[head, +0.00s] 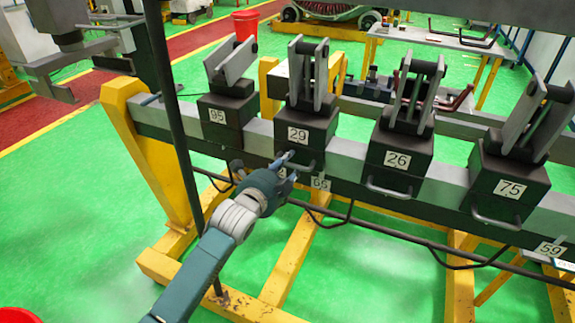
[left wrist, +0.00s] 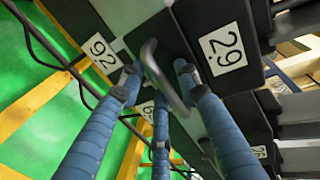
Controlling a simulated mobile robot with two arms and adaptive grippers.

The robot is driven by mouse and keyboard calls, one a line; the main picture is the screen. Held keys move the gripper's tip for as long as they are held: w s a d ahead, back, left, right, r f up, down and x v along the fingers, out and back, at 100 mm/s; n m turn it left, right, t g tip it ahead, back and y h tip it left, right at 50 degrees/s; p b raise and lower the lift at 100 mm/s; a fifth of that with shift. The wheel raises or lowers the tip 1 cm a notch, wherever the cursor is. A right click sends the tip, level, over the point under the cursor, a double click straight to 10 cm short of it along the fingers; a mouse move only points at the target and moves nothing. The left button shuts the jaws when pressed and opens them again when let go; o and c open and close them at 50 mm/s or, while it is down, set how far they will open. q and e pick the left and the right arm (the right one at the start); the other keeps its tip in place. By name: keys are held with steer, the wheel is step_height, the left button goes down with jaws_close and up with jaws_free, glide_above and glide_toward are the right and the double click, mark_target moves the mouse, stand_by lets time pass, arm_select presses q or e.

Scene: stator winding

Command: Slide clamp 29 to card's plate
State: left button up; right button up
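Clamp 29 (head: 302,134) is a dark block with upright grey jaws. It sits on the grey rail between clamps 95 and 26, and its label also shows in the left wrist view (left wrist: 222,49). My left gripper (head: 288,162) is at the front of clamp 29, by its bar handle. In the left wrist view the fingers (left wrist: 157,80) are spread, with the handle (left wrist: 163,78) between them; I cannot tell whether they touch it. Number plates on the rail include a partly hidden one (head: 320,183), one reading 92 (left wrist: 102,52) and plate 59 (head: 550,249). I see no card.
Clamp 95 (head: 228,114) stands left of clamp 29. Clamp 26 (head: 398,158) and clamp 75 (head: 509,190) stand to its right. Bare rail (head: 260,130) shows between 95 and 29. A yellow frame (head: 150,150) bears the rail. A dark pole (head: 170,110) rises at left.

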arm_select(q)
jaws_close()
steer(key=w+a, duration=0.1)
steer(key=a, duration=0.1)
steer(key=w+a, duration=0.1)
steer(key=a, duration=0.2)
steer(key=w+a+p, duration=0.1)
steer(key=a, duration=0.1)
steer(key=shift+a, duration=0.2)
steer(key=shift+s+d, duration=0.15)
steer(key=shift+d, duration=0.15)
jaws_free()
steer(key=shift+s+d, duration=0.1)
steer(key=shift+d, duration=0.15)
steer(key=shift+a, duration=0.1)
steer(key=v, duration=1.2)
